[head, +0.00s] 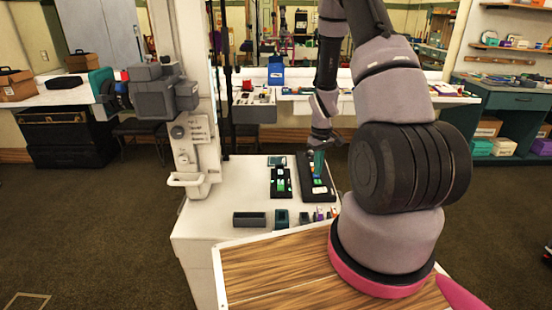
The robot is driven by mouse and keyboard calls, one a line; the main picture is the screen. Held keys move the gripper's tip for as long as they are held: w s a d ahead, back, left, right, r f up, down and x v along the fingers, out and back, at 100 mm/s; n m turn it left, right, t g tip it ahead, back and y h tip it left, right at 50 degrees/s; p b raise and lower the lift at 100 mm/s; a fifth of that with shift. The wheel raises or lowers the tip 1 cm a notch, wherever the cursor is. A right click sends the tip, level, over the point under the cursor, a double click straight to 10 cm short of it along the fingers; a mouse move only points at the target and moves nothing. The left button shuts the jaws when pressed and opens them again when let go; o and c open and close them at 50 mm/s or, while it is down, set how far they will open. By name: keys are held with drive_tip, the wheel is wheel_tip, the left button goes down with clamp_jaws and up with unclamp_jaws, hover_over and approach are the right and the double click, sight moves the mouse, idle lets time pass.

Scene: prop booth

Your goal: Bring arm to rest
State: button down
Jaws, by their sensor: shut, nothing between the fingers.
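My arm rises from its pink-ringed base at the right of the head view, bends over above the frame and comes down toward the white cabinet top (225,213). My gripper (322,146) points down over a long black tray (327,197) at the back right of that top. It is shut and looks empty. A tall teal-green piece (319,163) stands in the tray just below or beside the fingers. I cannot tell whether they touch.
A smaller black tray (281,194) with green pieces lies to the left. A dark open box (249,219) and several small items line the front edge. A white post with a grey device (162,92) stands at the left. The wooden deck (270,275) nearby is bare.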

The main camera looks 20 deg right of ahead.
drive_tip(key=s+a+r+m+t, duration=0.1)
drive_tip(key=a+r+m+t, duration=0.15)
drive_tip(key=r, duration=1.05)
drive_tip(key=s+a+r+m+t, duration=0.1)
drive_tip(key=a+r, duration=0.3)
drive_tip(key=r, duration=0.8)
drive_tip(key=s+a+r+m+t+y, duration=0.1)
drive_tip(key=s+a+r+t, duration=0.1)
drive_tip(key=s+r, duration=0.6)
drive_tip(key=s+a+r+m+t+y, duration=0.1)
drive_tip(key=s+a+r+m, duration=0.1)
drive_tip(key=s+a+r, duration=0.3)
drive_tip(key=s+r, duration=0.4)
drive_tip(key=shift+s+r+t, duration=0.3)
drive_tip(key=shift+s+t, duration=0.05)
drive_tip(key=shift+d+m, duration=0.1)
drive_tip(key=shift+m, duration=0.15)
